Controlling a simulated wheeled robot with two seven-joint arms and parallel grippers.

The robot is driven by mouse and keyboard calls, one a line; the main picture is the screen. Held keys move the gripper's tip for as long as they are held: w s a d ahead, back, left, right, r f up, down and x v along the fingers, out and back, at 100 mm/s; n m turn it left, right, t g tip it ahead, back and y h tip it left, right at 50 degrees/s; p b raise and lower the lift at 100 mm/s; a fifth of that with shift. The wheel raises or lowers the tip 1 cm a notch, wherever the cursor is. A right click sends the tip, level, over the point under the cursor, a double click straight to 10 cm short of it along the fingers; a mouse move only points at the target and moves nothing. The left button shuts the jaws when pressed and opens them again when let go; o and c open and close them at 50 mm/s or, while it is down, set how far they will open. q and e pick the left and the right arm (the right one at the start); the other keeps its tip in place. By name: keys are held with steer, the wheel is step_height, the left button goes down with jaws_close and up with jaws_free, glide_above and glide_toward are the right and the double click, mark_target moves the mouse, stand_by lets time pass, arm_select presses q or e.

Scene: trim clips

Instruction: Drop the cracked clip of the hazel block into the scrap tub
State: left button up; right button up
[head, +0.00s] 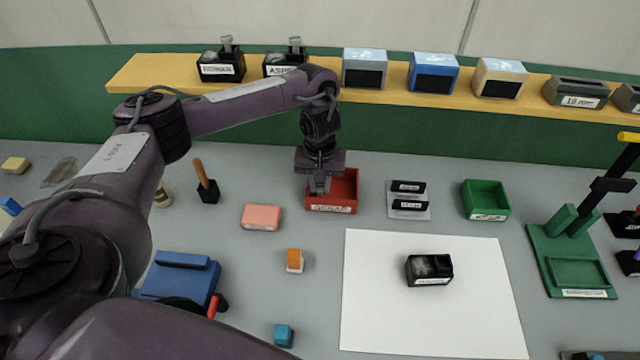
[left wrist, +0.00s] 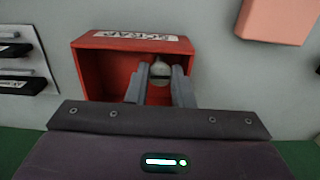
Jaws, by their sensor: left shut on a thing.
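The red scrap tub (head: 346,190) stands at the middle back of the table, its label reading SCRAP; it also fills the middle of the left wrist view (left wrist: 95,75). My left gripper (head: 320,187) points down over the tub's left part. In the left wrist view its fingers (left wrist: 160,80) are shut on a small pale grey clip (left wrist: 160,69), seen against the tub's inside. I cannot tell its height above the floor of the tub, nor see a crack. A black block (head: 429,270) with a pale label lies on the white sheet; its name is not readable. My right gripper is not in view.
A pink block (head: 261,217) lies left of the tub. A small rack with black pieces (head: 409,200) and a green tub (head: 485,200) stand to its right. A green stand (head: 570,255) is further right. The white sheet (head: 390,320) has free room around the block.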

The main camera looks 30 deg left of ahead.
mark_target(320, 187)
arm_select(q)
steer(key=shift+s, duration=0.1)
steer(key=shift+f, duration=0.55)
steer(key=o, duration=0.6)
steer(key=shift+o, duration=0.2)
steer(key=shift+r, duration=0.55)
step_height(320, 187, up, 12)
steer(key=p, duration=0.3)
steer(key=shift+p, duration=0.3)
steer(key=shift+r, duration=0.1)
